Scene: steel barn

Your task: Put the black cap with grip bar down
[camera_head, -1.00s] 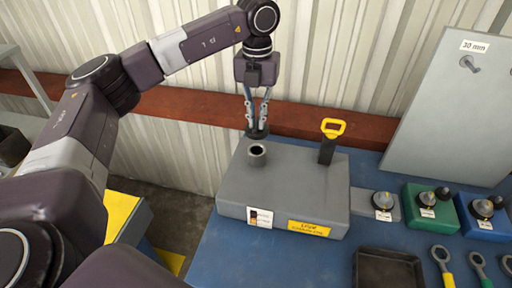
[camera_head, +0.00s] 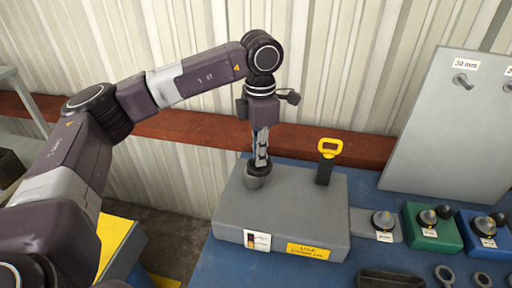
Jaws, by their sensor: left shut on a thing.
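My left gripper (camera_head: 261,158) is shut and points down over the filler neck (camera_head: 254,182) of a grey tank (camera_head: 295,217). The black cap with grip bar (camera_head: 257,168) is between its fingertips, at the mouth of the neck. The cap is small and mostly hidden by the fingers, so I cannot tell whether it is seated or just above the rim. The tank stands on a blue table and bears a yellow label (camera_head: 308,251) and a white tag on its front. My right gripper is not in view.

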